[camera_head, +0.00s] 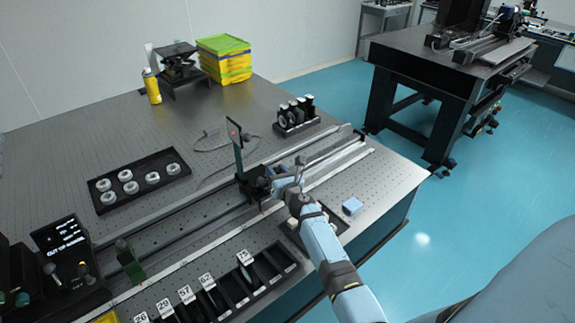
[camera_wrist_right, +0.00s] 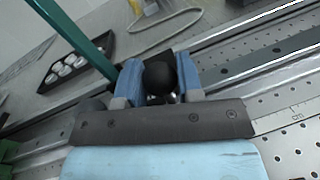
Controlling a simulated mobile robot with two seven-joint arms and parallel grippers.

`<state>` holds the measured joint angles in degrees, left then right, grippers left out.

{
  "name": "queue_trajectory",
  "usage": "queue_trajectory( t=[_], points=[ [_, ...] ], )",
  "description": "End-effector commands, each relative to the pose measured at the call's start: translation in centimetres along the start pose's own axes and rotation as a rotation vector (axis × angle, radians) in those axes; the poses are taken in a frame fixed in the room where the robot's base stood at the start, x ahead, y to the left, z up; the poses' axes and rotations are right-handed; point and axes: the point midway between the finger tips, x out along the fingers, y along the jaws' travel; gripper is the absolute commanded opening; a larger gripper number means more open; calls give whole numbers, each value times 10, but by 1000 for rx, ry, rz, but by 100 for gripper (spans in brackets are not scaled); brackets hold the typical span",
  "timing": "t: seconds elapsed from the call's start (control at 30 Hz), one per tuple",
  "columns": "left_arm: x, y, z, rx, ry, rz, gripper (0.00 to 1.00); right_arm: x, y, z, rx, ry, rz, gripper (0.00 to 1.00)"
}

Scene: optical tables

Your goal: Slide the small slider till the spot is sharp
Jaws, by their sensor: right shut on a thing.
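The small slider (camera_head: 254,183) is a black carriage on the long rail, carrying an upright dark screen (camera_head: 238,150) with a small red spot on it. I cannot tell how sharp the spot is. My right gripper (camera_head: 275,184) reaches the slider from the right. In the right wrist view my right gripper (camera_wrist_right: 160,88) has its blue fingers shut on the slider's round black knob (camera_wrist_right: 160,77). A green edge of a plate crosses the upper left of that view. My left gripper is not in view.
The rail (camera_head: 335,155) runs on to the right with free length. A black tray of round lens mounts (camera_head: 140,180) lies behind it. A slotted rack (camera_head: 245,280) with numbered labels stands in front.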

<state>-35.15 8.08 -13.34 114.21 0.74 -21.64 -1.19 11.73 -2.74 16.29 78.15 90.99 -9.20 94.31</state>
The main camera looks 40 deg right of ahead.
Motion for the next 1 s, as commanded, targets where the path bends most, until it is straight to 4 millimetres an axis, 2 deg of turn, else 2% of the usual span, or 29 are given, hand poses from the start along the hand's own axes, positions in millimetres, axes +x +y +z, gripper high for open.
queue_trajectory(
  t=[0.37, 0.4, 0.47, 1.0],
  points=[
    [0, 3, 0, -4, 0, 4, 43, -1, 0, 2, -4, -5, -11, 0],
    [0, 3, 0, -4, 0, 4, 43, -1, 0, 2, -4, -5, -10, 43],
    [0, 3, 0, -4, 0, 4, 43, -1, 0, 2, -4, -5, -10, 56],
    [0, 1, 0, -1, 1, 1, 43, 0, 5, 1, -4, -5, -8, 58]
  ],
)
